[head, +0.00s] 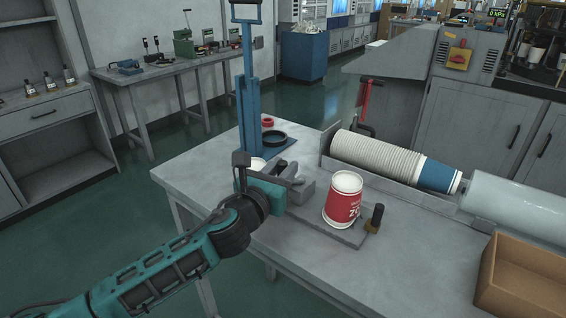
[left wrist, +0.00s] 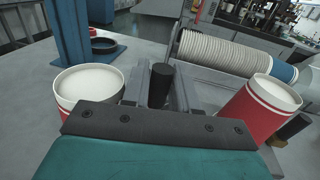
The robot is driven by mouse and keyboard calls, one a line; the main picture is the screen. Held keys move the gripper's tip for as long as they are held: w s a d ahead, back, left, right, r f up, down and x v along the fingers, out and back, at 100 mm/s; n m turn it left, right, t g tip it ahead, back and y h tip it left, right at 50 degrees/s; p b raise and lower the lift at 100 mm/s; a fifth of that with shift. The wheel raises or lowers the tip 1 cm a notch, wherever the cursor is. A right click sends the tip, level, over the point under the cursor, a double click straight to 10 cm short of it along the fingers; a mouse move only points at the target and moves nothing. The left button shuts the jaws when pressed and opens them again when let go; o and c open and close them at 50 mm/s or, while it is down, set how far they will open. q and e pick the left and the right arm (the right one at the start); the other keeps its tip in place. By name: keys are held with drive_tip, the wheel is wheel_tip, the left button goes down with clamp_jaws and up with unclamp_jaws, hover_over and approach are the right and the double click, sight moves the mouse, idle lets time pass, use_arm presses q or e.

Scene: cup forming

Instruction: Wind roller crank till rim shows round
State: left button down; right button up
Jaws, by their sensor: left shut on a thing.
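My left gripper (head: 291,173) is over the small grey roller device (head: 303,190) on the table. In the left wrist view its two fingers (left wrist: 160,92) are shut on an upright black crank knob (left wrist: 160,78). A red and white paper cup (head: 341,212) stands upright on the device's flat plate, right of the gripper; it also shows in the left wrist view (left wrist: 252,118). A second red cup (left wrist: 66,112) stands left of the fingers; only its pale rim (head: 257,163) shows behind the gripper in the head view. I cannot tell how far either rim is rolled. My right gripper is out of view.
A blue press column (head: 249,110) stands behind the gripper, with a black ring (head: 273,138) at its foot. A tray of stacked cups (head: 375,156) lies along the back. A cardboard box (head: 520,275) sits at the right. The table front is clear.

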use_arm(q)
drive_tip(key=shift+w+m+g+h, duration=0.15)
drive_tip(key=shift+m+g+h, duration=0.2)
drive_tip(key=shift+h, duration=0.25)
drive_tip(key=c, duration=1)
unclamp_jaws()
drive_tip(key=v, duration=1.1)
drive_tip(key=shift+s+a, duration=0.1)
drive_tip(key=shift+s, duration=0.1)
drive_tip(key=shift+s+a, duration=0.3)
drive_tip(key=shift+s, duration=0.35)
